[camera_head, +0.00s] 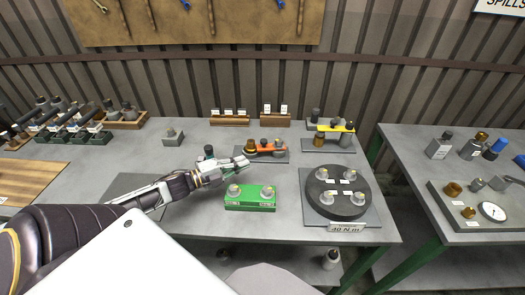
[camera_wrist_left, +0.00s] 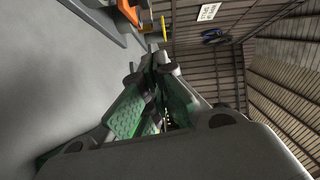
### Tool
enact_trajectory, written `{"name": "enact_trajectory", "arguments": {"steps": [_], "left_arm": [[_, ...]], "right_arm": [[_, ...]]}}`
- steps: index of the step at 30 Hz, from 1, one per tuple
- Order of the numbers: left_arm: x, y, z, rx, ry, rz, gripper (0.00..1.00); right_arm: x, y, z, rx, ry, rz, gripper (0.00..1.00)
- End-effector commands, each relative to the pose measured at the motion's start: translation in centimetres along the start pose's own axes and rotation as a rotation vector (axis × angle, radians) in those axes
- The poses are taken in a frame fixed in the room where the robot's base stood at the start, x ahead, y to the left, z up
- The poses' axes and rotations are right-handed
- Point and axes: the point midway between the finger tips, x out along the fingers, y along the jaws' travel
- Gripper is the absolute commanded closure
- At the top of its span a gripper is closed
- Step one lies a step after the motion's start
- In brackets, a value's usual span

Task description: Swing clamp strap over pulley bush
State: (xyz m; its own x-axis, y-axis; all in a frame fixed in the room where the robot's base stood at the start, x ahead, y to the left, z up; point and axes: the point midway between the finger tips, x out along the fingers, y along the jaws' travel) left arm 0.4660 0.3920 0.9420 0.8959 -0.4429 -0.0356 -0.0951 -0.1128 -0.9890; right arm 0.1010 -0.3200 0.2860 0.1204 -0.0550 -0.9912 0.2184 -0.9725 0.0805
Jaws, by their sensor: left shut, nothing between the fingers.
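An orange clamp strap (camera_head: 266,151) lies across a small fixture on a grey base plate (camera_head: 279,158) in the middle of the table. A brown bush-like part (camera_head: 264,144) and dark posts stand by it; I cannot tell which part is the pulley bush. My left gripper (camera_head: 245,161) is shut and empty, just left of and in front of the strap's left end. In the left wrist view the shut fingertips (camera_wrist_left: 160,56) sit below and right of the orange strap (camera_wrist_left: 128,12), apart from it in the picture. My right gripper is not in view.
A green block (camera_head: 250,205) with two knobs stands in front of the gripper. A round dark fixture (camera_head: 322,207) with several knobs is at right. A yellow strap fixture (camera_head: 335,130) stands behind it. Bare table (camera_head: 290,220) lies between the green block and round fixture.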

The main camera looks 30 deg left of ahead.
Motion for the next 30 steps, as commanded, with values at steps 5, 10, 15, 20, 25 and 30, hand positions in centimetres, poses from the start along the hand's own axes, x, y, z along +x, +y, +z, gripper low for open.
{"name": "enact_trajectory", "arguments": {"steps": [5, 10, 15, 20, 25, 30], "left_arm": [[0.0, 0.0, 0.0, 0.0, 0.0, 0.0, 1.0], [0.1, 0.0, 0.0, 0.0, 0.001, 0.0, 1.0], [0.7, 0.0, 0.0, 0.0, 0.002, -0.001, 1.0], [1.5, 0.0, 0.0, 0.0, 0.002, -0.001, 1.0], [2.6, -0.1, 0.0, 0.001, 0.002, -0.001, 1.0], [3.6, -0.1, 0.0, 0.0, 0.002, -0.002, 1.0]], "right_arm": [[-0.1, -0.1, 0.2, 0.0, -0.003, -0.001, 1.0], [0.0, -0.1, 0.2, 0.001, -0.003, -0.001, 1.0], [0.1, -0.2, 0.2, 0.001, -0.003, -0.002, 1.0], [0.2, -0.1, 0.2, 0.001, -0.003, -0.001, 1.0], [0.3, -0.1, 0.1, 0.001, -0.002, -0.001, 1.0], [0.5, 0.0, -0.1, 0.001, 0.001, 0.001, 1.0]]}}
